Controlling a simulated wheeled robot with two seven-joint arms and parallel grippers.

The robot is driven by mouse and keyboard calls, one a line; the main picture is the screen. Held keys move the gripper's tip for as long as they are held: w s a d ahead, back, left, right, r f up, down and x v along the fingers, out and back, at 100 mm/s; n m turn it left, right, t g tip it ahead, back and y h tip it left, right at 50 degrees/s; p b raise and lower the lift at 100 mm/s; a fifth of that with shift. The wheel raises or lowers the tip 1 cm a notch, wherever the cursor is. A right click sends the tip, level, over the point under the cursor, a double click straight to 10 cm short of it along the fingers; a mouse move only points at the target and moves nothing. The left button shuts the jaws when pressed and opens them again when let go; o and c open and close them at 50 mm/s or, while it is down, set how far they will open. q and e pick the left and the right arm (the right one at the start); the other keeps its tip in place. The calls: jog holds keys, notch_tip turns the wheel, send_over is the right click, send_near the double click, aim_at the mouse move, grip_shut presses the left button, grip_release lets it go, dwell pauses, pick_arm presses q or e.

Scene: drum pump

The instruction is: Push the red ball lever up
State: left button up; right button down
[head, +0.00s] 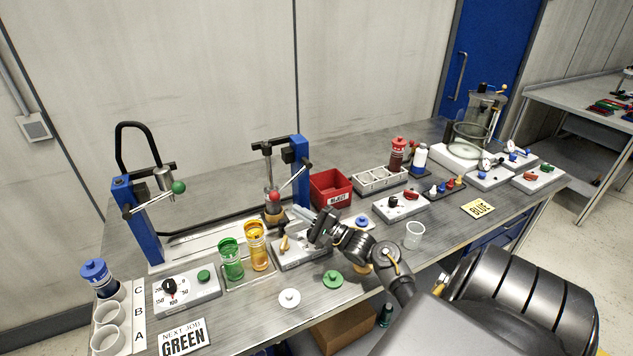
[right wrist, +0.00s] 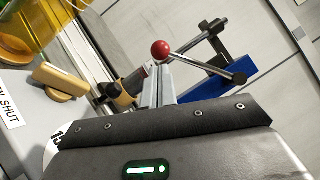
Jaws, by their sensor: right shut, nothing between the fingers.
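The red ball (head: 274,197) is on the end of a thin metal lever (head: 291,180) that slopes from its pivot on the right blue press down to the left. The ball sits lower than the pivot. In the right wrist view the red ball (right wrist: 161,49) shows just beyond my fingertips, with the lever (right wrist: 205,63) running off to the right. My right gripper (head: 303,212) is shut and empty, to the right of and slightly below the ball in the head view. I cannot tell whether the fingertips (right wrist: 157,72) touch it. My left gripper is not in view.
A red bin (head: 330,188) stands right of the press. A grey valve box with a tan knob (right wrist: 62,82) lies under my right gripper. Yellow (head: 256,246) and green (head: 231,260) beakers stand left of it. A second press has a green ball (head: 179,187).

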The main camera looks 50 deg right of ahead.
aim_at(289, 181)
jog(key=p+x, duration=0.1)
jog(key=x, duration=0.3)
jog(key=shift+w+a+r, duration=0.1)
jog(key=shift+w, duration=0.2)
